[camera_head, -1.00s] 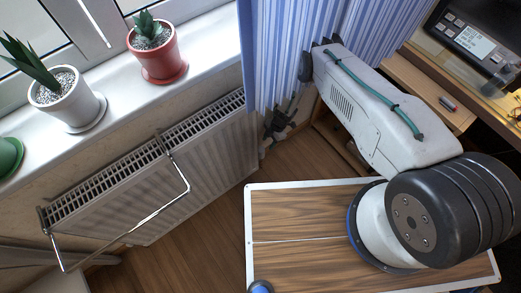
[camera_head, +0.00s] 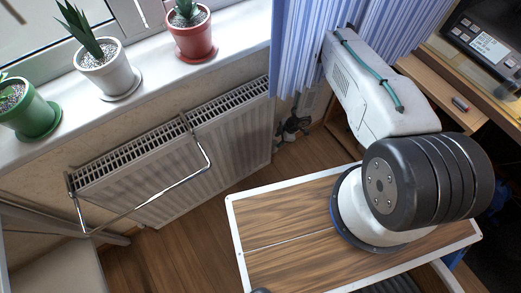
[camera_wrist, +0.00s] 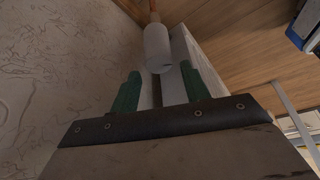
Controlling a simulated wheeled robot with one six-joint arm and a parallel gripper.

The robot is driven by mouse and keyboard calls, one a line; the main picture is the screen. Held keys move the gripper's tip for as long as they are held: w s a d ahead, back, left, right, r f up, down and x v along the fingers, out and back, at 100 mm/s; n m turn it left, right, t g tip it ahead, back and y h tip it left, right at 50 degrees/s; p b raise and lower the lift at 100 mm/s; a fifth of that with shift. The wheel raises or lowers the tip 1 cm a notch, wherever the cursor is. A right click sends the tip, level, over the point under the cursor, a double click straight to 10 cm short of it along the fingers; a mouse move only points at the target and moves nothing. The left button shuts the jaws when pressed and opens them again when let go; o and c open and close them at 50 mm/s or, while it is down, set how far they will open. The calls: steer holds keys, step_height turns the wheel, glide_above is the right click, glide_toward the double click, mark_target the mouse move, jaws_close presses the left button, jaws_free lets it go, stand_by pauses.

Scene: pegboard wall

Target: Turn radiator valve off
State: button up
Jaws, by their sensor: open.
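The radiator valve (camera_wrist: 157,46) shows in the wrist view as a white cylindrical head on a copper-coloured pipe (camera_wrist: 154,8). My gripper (camera_wrist: 160,72) is open, its two green fingers spread on either side of the line to the valve. The valve head lies just beyond the fingertips, roughly centred between them; I see no contact. In the head view the white radiator (camera_head: 190,150) hangs under the windowsill. Dark fittings (camera_head: 293,128) show near its right end, partly behind the curtain and my arm; I cannot tell valve from gripper there.
A metal rail (camera_head: 160,205) sticks out from the radiator's front. The blue curtain (camera_head: 300,50) hangs close beside my arm. Red (camera_head: 192,38), white (camera_head: 108,70) and green (camera_head: 30,112) plant pots stand on the sill. A desk edge (camera_head: 435,85) is at right. Wooden floor is clear below the radiator.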

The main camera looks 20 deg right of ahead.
mark_target(275, 143)
steer(key=shift+d+f, duration=0.1)
steer(key=shift+f, duration=0.25)
steer(key=x, duration=0.7)
steer(key=shift+f, duration=0.1)
